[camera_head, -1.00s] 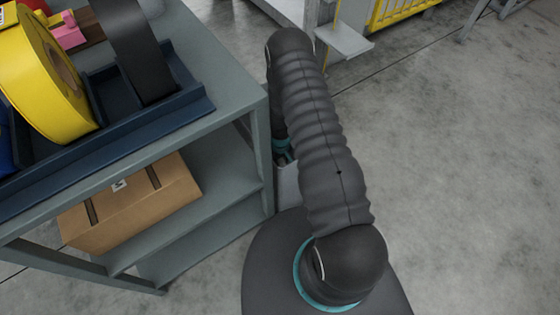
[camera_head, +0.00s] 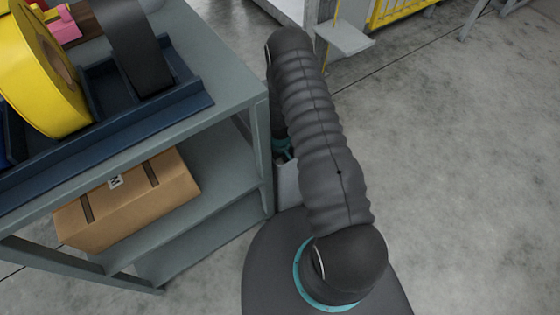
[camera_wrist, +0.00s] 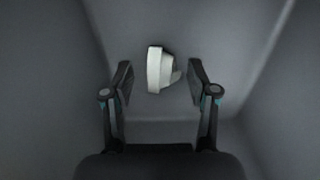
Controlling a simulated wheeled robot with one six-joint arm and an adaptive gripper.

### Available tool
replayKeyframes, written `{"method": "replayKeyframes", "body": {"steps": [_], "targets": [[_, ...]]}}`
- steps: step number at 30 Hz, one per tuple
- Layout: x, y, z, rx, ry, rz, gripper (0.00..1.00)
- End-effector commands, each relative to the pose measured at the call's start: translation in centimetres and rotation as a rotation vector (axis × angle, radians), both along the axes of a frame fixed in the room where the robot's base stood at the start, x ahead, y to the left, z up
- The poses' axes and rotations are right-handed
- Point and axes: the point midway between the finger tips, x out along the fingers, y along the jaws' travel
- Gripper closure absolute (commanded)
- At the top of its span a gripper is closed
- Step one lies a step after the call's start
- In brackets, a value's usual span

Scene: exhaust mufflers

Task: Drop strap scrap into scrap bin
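In the wrist view, my gripper (camera_wrist: 160,82) is open, with its two dark fingers spread apart. A small white curved piece (camera_wrist: 157,70), which looks like the strap scrap, shows between and beyond the fingertips. Clear gaps separate it from both fingers. Whether it lies on the floor of the container or is in the air, I cannot tell. Grey walls (camera_wrist: 262,60) surround it, like the inside of a bin. In the head view, my gripper and the scrap are hidden; a narrow grey container (camera_head: 288,182) shows partly behind my arm, beside the workbench.
A grey workbench (camera_head: 232,98) stands at left, with a blue rack (camera_head: 185,100) holding a yellow roll (camera_head: 35,75) and a black roll (camera_head: 135,45). A cardboard box (camera_head: 135,200) sits on its lower shelf. Open concrete floor lies at right.

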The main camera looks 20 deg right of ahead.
Motion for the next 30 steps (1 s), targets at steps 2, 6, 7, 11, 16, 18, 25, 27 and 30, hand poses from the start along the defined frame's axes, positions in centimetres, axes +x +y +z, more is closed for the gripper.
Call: {"method": "replayKeyframes", "body": {"steps": [2,6,7,11,16,18,25,27,30], "targets": [[0.0,0.0,0.0,0.0,0.0,0.0,0.41],[0.0,0.0,0.0,0.0,0.0,0.0,0.41],[0.0,0.0,0.1,0.0,0.0,0.0,0.41],[0.0,0.0,0.8,0.0,0.0,0.0,0.41],[0.1,0.0,2.7,0.0,-0.003,0.0,0.41],[0.2,0.0,4.1,0.0,-0.004,-0.001,0.41],[0.1,0.0,8.5,0.0,-0.004,0.0,0.41],[0.1,0.0,9.7,0.0,-0.003,0.0,0.41],[0.1,0.1,11.1,0.0,-0.003,0.0,0.41]]}}
